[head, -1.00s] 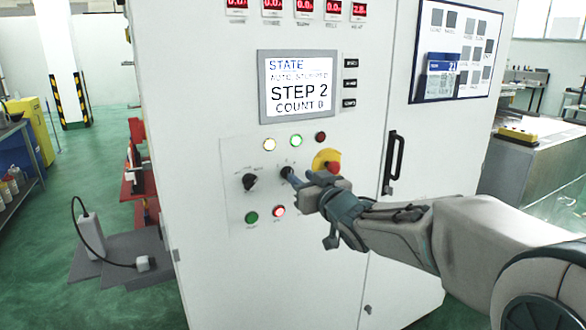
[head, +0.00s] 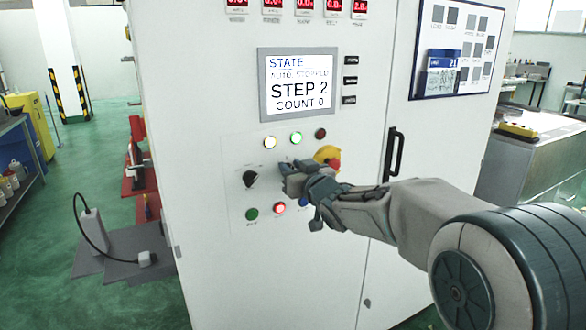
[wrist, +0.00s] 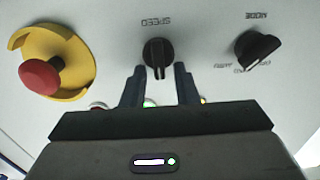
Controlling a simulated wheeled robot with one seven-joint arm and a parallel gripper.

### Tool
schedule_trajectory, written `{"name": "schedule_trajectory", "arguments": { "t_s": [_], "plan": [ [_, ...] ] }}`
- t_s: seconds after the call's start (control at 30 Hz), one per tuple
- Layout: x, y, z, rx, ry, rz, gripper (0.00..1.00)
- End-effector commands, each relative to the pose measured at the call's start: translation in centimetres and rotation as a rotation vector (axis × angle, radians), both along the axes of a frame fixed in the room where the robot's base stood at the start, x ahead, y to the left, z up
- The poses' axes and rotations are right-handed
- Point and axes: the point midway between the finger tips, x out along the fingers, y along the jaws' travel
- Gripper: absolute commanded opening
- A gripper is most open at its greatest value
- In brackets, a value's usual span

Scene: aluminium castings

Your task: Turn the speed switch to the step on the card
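The black speed switch (wrist: 157,55) is on the cabinet front, under the label SPEED, which reads upside down in the wrist view. My gripper (wrist: 158,75) is open, its two dark fingers on either side of the knob's lower end with gaps showing. In the head view my gripper (head: 292,178) covers the speed switch. The display (head: 297,86) reads STEP 2 and COUNT 0. A card (head: 441,72) with a blue top and the number 21 hangs on the board at right; its small text is unreadable.
The black mode switch (head: 251,179) is left of my gripper, and the red-and-yellow emergency stop (head: 328,157) is close on its right. Lamps (head: 296,139) sit above and buttons (head: 252,214) below. A black door handle (head: 394,154) stands further right.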

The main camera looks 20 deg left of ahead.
Motion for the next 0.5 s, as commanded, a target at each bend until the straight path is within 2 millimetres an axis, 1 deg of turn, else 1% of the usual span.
{"name": "schedule_trajectory", "arguments": {
  "t_s": [0.27,0.5],
  "plan": [
    [-0.08,0.05,-0.22,-0.029,-0.03,0.0,0.04],
    [-0.22,0.19,-0.57,-0.128,-0.131,0.0,0.04]
  ]
}}
